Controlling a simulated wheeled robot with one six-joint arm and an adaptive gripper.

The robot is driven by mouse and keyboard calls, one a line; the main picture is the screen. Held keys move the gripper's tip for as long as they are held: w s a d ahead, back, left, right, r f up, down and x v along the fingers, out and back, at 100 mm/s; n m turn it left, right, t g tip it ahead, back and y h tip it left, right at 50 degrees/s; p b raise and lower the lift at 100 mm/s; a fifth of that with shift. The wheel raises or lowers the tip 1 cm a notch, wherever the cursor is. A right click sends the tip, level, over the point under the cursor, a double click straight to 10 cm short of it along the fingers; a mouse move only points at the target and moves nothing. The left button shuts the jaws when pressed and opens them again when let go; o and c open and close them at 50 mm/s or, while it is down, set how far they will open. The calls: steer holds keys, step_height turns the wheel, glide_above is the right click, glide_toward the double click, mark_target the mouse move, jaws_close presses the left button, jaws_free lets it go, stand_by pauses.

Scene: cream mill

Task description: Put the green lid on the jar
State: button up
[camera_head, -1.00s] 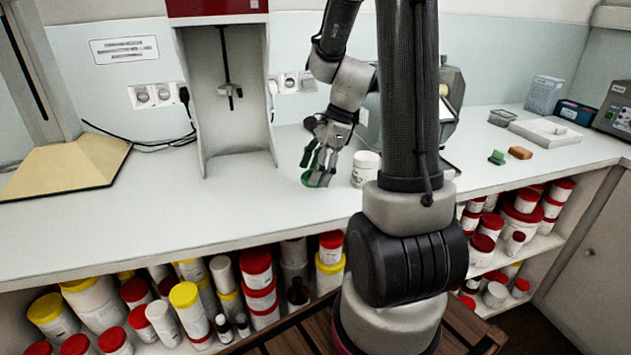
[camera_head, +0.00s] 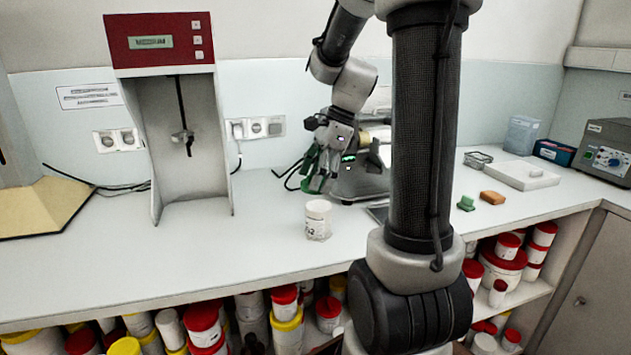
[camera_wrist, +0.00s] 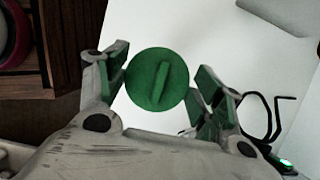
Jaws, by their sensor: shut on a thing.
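The green lid (camera_wrist: 157,79) is a round disc with a raised bar across it, seen face-on in the wrist view. My gripper (camera_wrist: 162,84) is shut on it, with the lid between its green-padded fingers. In the head view my gripper (camera_head: 318,178) hangs over the bench, and the lid is hard to tell from the green pads. The white jar (camera_head: 318,221) stands upright on the bench, below and apart from the gripper in the picture. The jar does not show in the wrist view.
A red-topped stand (camera_head: 170,110) is at the left, and a grey machine (camera_head: 360,180) is behind my gripper. A green block (camera_head: 466,204), an orange block (camera_head: 492,197) and a white tray (camera_head: 520,175) lie to the right.

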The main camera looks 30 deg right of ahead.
steer(key=shift+s+d, duration=0.15)
steer(key=shift+d, duration=0.1)
steer(key=shift+s+f, duration=0.1)
steer(key=shift+f, duration=2.1)
steer(key=shift+f, duration=0.65)
stand_by(0.4)
steer(key=o, duration=0.8)
steer(key=shift+o, duration=0.8)
